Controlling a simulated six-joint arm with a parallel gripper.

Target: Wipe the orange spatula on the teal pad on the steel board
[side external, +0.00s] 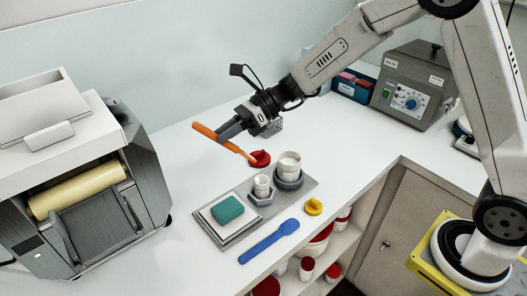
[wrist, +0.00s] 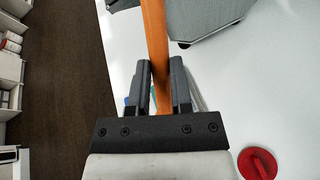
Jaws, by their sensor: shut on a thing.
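The orange spatula (side external: 208,133) is held in the air above the counter, sloping down to the right in the side view. My gripper (side external: 230,131) is shut on it, and the spatula (wrist: 154,25) also shows between the two fingers (wrist: 159,85) in the wrist view. The teal pad (side external: 228,209) lies on a white square plate on the steel board (side external: 246,226), at its left end. The spatula is above and behind the pad, apart from it. In the wrist view my gripper hides most of the board.
A roller mill (side external: 85,185) stands left. The counter's front edge drops to shelves.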

